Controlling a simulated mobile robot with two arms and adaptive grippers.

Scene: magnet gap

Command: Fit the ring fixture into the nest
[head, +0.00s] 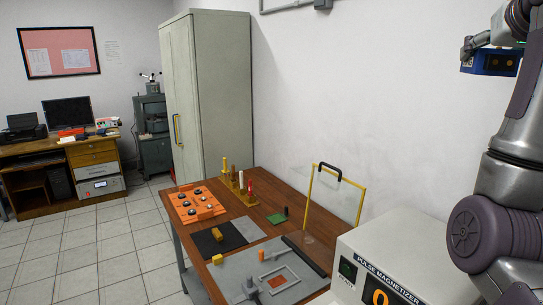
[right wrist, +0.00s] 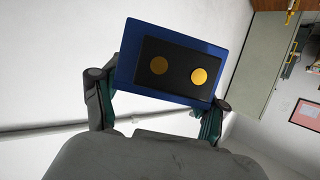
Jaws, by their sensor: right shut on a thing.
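My right gripper (head: 478,48) is raised at the top right of the head view. It is shut on a blue block (head: 492,63) with a dark face and gold discs. In the right wrist view the same block (right wrist: 230,45) sits between the two fingers (right wrist: 158,107), tilted, with two gold discs on its black face. It is in the air, well away from the table. I cannot tell whether it is the ring fixture. A grey plate with an orange-red square (head: 284,279) lies at the table's near end; I cannot tell whether it is the nest. My left gripper is out of view.
A pulse magnetizer (head: 361,250) stands at the near right. A yellow-framed upright panel (head: 311,191) stands by the table's wall side. An orange tray (head: 190,214), a dark mat (head: 205,249), a black bar (head: 304,256) and a green piece (head: 278,216) lie on the wooden table.

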